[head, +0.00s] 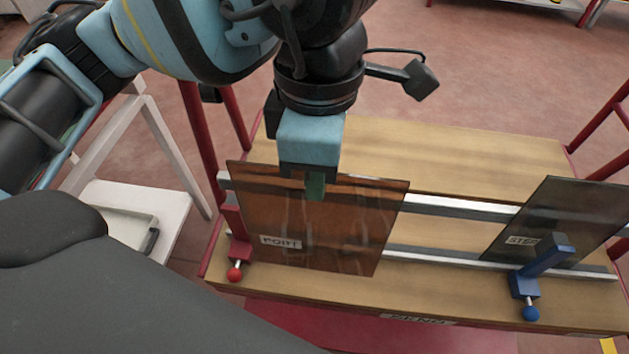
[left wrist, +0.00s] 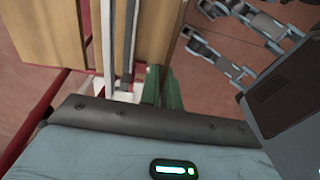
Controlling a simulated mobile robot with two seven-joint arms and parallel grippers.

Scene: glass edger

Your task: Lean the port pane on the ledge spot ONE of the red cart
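The port pane (head: 300,235), a see-through amber sheet with a PORT label, stands over the wooden bench top and its metal rails in the head view. The left wrist view shows my left gripper's green fingers (left wrist: 162,88) close together, with the pane hardly visible there. The gripper looks shut on the pane. I cannot make out the red cart or ledge spot ONE for certain. My right gripper is in neither view.
A red clamp (head: 238,248) stands at the port pane's left edge. A dark pane (head: 568,215) with a partly hidden label is at the right, with a blue clamp (head: 540,265) across it. Red posts (head: 197,125) and a white frame (head: 160,135) stand at the left.

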